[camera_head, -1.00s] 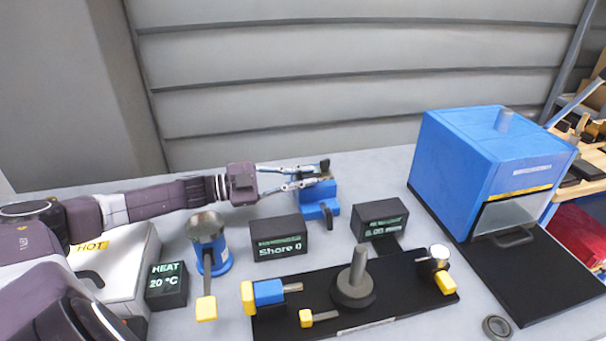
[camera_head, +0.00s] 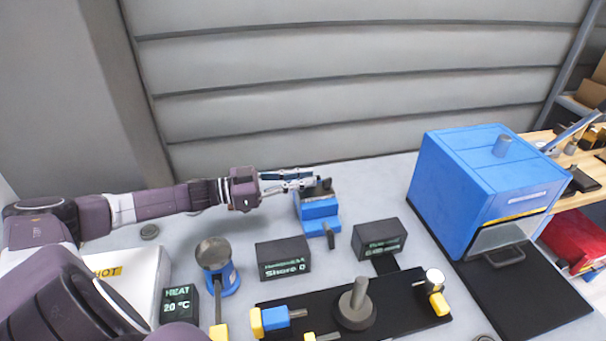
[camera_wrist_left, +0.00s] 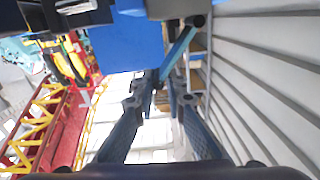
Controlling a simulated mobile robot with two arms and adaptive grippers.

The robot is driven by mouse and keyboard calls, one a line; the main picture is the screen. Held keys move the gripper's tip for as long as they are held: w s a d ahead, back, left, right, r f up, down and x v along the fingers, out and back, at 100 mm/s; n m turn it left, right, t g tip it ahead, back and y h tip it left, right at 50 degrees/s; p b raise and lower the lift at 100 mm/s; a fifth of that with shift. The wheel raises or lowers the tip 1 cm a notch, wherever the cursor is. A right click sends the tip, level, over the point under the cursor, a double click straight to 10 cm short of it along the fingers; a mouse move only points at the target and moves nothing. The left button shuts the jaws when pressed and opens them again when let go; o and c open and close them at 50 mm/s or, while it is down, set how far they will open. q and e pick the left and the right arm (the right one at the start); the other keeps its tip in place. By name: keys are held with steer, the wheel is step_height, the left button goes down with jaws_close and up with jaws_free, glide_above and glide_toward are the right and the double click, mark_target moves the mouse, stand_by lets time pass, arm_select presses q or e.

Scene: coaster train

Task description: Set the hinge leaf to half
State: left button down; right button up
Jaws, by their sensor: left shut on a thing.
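A small blue fixture (camera_head: 320,210) stands on the grey bench at the back middle, with a dark piece on its top. My left gripper (camera_head: 312,183) reaches it from the left, at the fixture's top edge. In the left wrist view its fingers (camera_wrist_left: 165,85) are closed on a thin light-blue bar (camera_wrist_left: 180,48) that runs to a dark round pin beside the blue body (camera_wrist_left: 125,42). The bar looks like the hinge leaf; its exact angle is hard to tell. My right gripper is not in view.
Two dark display boxes (camera_head: 284,258) (camera_head: 379,240) stand in front of the fixture. A black plate (camera_head: 390,315) with a grey post (camera_head: 357,300) lies nearer. A blue oven-like box (camera_head: 465,185) is at right. A blue cylinder stand (camera_head: 222,280) is at front left.

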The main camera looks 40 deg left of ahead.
arm_select(q)
steer(key=shift+f, duration=0.2)
stand_by(0.3)
steer(key=c, duration=2.3)
jaws_free()
steer(key=o, duration=0.3)
steer(key=shift+a+r, duration=0.1)
steer(key=shift+o, duration=0.2)
steer(key=v, duration=1.2)
